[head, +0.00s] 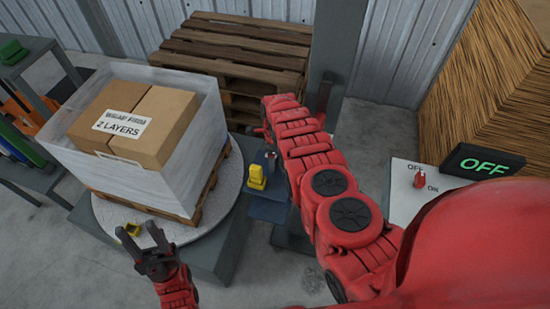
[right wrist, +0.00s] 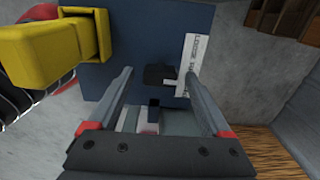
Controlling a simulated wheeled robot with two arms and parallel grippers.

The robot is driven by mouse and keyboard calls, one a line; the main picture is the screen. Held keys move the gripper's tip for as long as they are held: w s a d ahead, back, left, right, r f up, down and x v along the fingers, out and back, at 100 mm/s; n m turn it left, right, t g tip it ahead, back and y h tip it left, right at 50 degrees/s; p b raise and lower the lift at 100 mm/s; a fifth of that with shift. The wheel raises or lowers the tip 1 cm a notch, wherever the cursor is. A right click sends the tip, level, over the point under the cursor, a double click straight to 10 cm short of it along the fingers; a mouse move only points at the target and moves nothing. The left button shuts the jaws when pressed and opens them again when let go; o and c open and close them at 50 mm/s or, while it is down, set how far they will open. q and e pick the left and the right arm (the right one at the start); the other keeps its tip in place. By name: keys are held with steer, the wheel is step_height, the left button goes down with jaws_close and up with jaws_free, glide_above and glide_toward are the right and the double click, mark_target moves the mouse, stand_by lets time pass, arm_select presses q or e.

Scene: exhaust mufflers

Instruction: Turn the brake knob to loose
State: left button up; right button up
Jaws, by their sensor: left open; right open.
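In the right wrist view a small black knob (right wrist: 160,76) stands on a dark blue panel (right wrist: 135,25). A white label (right wrist: 188,63) beside it has text that appears to start with "LOOSE"; the rest is hard to read. My right gripper (right wrist: 158,72) is open, with its fingertips on either side of the knob in the picture; I cannot tell whether they touch it. In the head view my right arm mostly hides the knob and the blue panel (head: 268,209). My left gripper (head: 144,232) is open and empty at the front edge of the turntable.
A yellow part (head: 257,177) stands close to my right gripper. A wrapped pallet load of boxes (head: 150,125) sits on the round turntable (head: 110,218). A red switch knob (head: 420,179) and an "OFF" display (head: 484,163) are at right. Wooden pallets (head: 240,45) are behind.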

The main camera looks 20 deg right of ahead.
jaws_close()
stand_by(0.5)
steer(key=shift+f+n, duration=0.1)
steer(key=shift+n, duration=0.2)
steer(key=shift+n+b, duration=0.3)
steer(key=shift+n, duration=1.9)
steer(key=shift+n+b, duration=0.5)
steer(key=shift+n, duration=1.4)
